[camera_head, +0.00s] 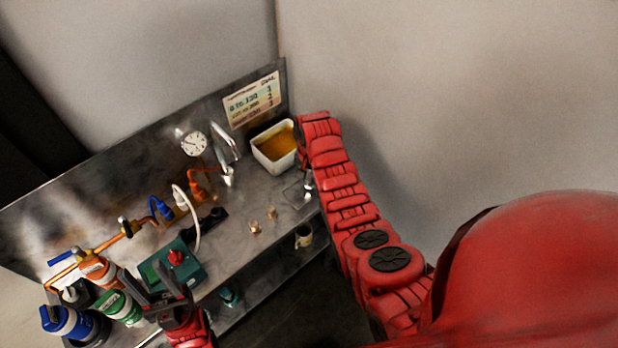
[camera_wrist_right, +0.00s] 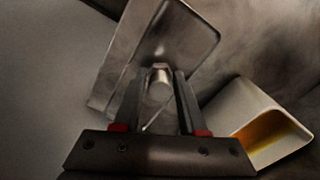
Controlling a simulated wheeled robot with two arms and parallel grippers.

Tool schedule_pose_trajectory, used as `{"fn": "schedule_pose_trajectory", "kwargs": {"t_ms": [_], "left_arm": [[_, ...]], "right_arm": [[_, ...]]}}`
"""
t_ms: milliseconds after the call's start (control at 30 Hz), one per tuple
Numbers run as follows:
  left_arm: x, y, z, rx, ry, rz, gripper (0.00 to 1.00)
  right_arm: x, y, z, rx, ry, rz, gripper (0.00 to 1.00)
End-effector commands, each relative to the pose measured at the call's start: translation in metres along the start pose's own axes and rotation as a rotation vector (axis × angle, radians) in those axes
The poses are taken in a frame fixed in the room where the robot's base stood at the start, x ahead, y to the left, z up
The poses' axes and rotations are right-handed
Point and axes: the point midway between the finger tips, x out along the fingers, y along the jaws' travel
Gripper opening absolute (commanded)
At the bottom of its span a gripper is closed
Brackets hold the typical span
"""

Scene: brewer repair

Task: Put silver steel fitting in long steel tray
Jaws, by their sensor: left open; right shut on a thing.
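The silver steel fitting (camera_wrist_right: 159,84) is a shiny hexagonal piece between the fingertips of my right gripper (camera_wrist_right: 160,98), which is shut on it. In the right wrist view, a long steel tray (camera_wrist_right: 203,28) with a raised rim lies beyond and below the fingertips. I cannot tell whether the fitting touches the tray. In the head view the tray (camera_head: 292,196) is at the bench's right end, partly hidden by my red right arm. My left gripper (camera_head: 165,290) is open and empty at the lower left, in front of the green box.
A white tub with amber liquid (camera_head: 275,147) stands close to the steel tray. A gauge (camera_head: 194,143), copper piping (camera_head: 105,243), a green box (camera_head: 178,262) and several bottles (camera_head: 120,307) fill the bench's left and back. Two small copper-coloured pieces (camera_head: 256,228) stand mid-bench.

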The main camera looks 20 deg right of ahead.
Motion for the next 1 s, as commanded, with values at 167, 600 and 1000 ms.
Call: {"fn": "schedule_pose_trajectory", "kwargs": {"t_ms": [167,600,1000], "left_arm": [[0.005,0.0,-0.001,0.0,0.0,0.0,0.5],[0.003,0.0,-0.001,0.0,0.0,0.0,0.5],[-0.001,0.0,0.0,0.0,0.0,0.0,0.5]], "right_arm": [[0.008,0.0,0.001,0.0,-0.001,0.0,0.0],[0.01,0.0,0.0,0.0,0.0,0.0,0.54],[-0.001,-0.001,-0.002,0.0,0.005,-0.004,0.54]]}}
